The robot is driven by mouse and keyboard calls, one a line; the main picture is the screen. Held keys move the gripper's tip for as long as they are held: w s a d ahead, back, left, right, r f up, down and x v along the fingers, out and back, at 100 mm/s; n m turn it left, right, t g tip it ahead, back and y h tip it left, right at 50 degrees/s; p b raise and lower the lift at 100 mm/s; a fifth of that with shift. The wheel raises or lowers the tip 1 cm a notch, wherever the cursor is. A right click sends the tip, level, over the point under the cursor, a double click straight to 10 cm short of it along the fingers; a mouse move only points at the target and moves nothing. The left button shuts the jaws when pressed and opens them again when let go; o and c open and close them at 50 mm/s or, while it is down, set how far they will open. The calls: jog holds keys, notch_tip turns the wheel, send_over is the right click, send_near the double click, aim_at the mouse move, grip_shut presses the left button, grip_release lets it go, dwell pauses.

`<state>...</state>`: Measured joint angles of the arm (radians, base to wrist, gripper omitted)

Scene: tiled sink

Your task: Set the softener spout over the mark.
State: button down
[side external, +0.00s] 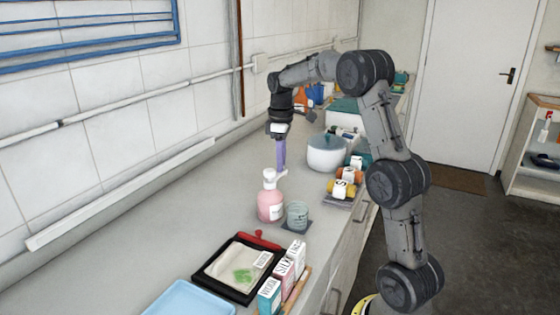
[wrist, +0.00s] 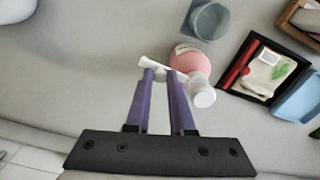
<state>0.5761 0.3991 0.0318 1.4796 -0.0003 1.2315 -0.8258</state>
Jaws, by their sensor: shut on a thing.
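The softener bottle (side external: 270,206) is pink with a white pump head and stands upright on the counter; it also shows in the wrist view (wrist: 188,59). Its white spout (wrist: 150,65) reaches from the head toward the left in the wrist view. My gripper (side external: 282,171) has purple fingers pointing down behind the bottle in the side view. In the wrist view my gripper (wrist: 160,72) is shut on the spout near its outer end, with the fingertips hiding part of it. I cannot make out the mark clearly.
A clear beaker (side external: 297,216) stands on a dark mat just right of the bottle. A white lidded pot (side external: 327,155) stands behind right. The counter left of the bottle is clear.

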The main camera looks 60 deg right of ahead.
jog(key=s+a+m, duration=0.5)
jog(key=a+m, duration=0.1)
jog(key=m, duration=1.1)
jog(key=shift+s, duration=0.3)
jog(key=shift+r, duration=0.1)
dwell(0.3)
jog(key=c, duration=0.8)
grip_release()
notch_tip(320, 180, up, 14)
jog(key=shift+f, duration=0.1)
